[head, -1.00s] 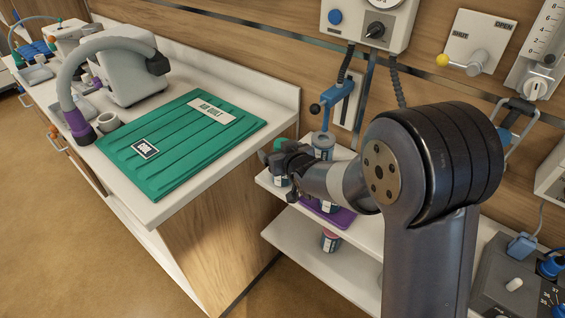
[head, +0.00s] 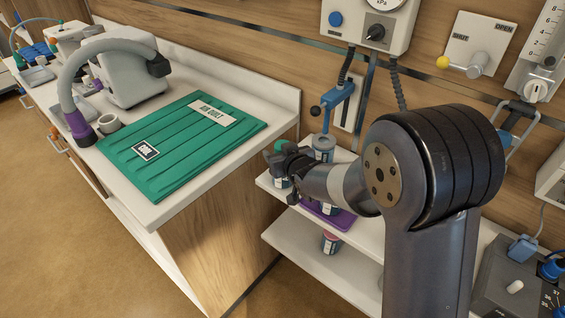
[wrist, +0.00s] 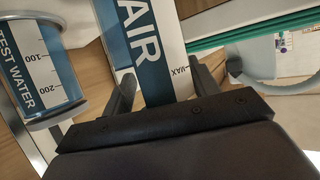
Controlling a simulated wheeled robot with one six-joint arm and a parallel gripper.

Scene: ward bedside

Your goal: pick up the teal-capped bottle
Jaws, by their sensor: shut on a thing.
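The teal-capped bottle (head: 281,183) stands at the left end of the upper wall shelf in the head view, its cap (head: 281,145) showing above my gripper (head: 290,164). My dark fingers cover its middle. In the wrist view the bottle (wrist: 150,45) is between my two fingers, with a blue and white label reading "AIR" and a "MAX" mark. My gripper (wrist: 162,88) is shut on it. The bottle's cap is not in the wrist view. I cannot tell whether the bottle's base touches the shelf.
A "TEST WATER" container (wrist: 38,60) stands close on the left in the wrist view. A grey-topped jar (head: 323,146) is behind my gripper. A purple mat (head: 343,219) lies on the shelf (head: 264,180). A pink-topped jar (head: 330,241) stands below. The counter with a green quilt (head: 180,145) is left.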

